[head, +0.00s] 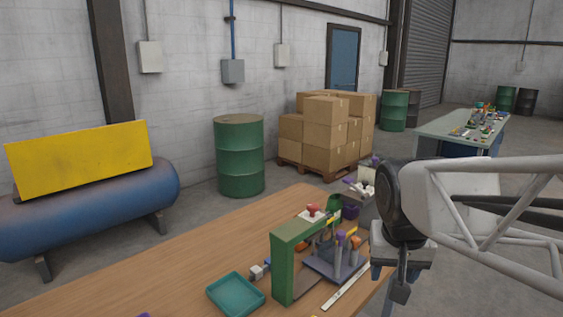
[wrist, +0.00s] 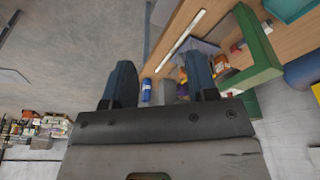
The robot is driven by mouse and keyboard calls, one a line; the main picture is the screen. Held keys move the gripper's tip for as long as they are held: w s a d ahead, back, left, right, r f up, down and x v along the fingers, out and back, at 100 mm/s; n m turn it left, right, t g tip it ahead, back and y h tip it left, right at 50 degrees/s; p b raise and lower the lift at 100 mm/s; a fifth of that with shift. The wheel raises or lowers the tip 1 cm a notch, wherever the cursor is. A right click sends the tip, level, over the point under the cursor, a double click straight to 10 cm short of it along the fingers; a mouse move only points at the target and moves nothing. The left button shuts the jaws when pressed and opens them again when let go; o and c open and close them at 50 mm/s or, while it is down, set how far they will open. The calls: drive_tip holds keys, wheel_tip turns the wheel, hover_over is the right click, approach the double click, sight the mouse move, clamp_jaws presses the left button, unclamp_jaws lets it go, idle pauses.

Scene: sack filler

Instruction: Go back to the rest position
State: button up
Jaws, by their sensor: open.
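My gripper (wrist: 161,78) shows in the wrist view with its two dark blue-grey fingers spread apart. Nothing is held between them. Behind the gap, in the background, are the table edge and a small blue object (wrist: 147,90). In the head view my white and black arm reaches in from the right beside the wooden table (head: 190,262). I cannot clearly make out the fingers there.
On the table stand a green frame (head: 283,265), a teal tray (head: 236,294), a grey rack (head: 335,262) with coloured-handled tools, and a white strip (head: 345,287). A green drum (head: 239,157) and stacked boxes (head: 325,140) stand behind. The table's left part is mostly clear.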

drive_tip(key=s+a+f+n, duration=0.1)
drive_tip(key=s+f, duration=0.3)
drive_tip(key=s, duration=0.5)
drive_tip(key=shift+f+n+y, duration=0.4)
drive_tip(key=shift+n, duration=0.1)
